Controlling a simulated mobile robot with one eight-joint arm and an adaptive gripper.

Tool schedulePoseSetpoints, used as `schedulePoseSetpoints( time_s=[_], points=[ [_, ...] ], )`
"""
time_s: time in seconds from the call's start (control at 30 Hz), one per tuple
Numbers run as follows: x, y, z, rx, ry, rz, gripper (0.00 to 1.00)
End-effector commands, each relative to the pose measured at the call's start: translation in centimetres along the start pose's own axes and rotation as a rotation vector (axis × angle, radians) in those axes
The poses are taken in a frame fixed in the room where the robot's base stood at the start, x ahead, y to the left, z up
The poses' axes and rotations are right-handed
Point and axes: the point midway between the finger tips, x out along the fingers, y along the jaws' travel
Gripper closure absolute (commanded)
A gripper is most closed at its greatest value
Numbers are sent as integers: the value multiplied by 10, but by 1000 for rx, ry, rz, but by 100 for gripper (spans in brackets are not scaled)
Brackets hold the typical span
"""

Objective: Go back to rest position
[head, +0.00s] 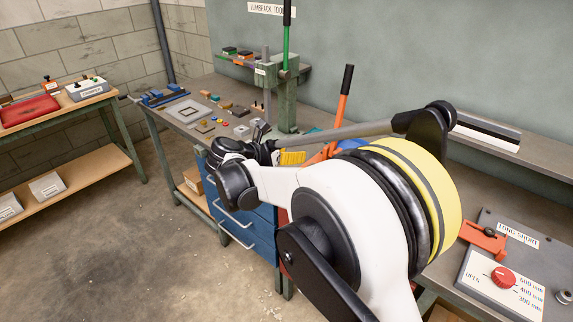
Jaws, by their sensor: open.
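My arm fills the middle and right of the head view, with a large white and black joint and a yellow ring close to the camera. It reaches left over the front of the workbench (180,117). My gripper (258,130) is at the far end, above the blue drawer unit (262,233), and is open. Its fingertips are small and partly hidden by the wrist. I see nothing held in it.
An orange lever with a black grip (345,95) rises behind my arm. Small parts lie on the bench left of the press. A control panel with a red knob (503,277) is at the lower right. A side table (60,115) stands at the left. The floor (120,230) between is clear.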

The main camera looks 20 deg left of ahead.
Motion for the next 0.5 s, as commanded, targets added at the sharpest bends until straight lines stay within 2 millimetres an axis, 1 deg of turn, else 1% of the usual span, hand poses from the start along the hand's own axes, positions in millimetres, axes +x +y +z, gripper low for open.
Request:
schedulePoseSetpoints(
  time_s=[0.43, 0.5],
  points=[
    [0, 0, -1, 1, -5, -1, 54],
    [2, -6, 2, 20, 2, -3, 54]
  ],
)
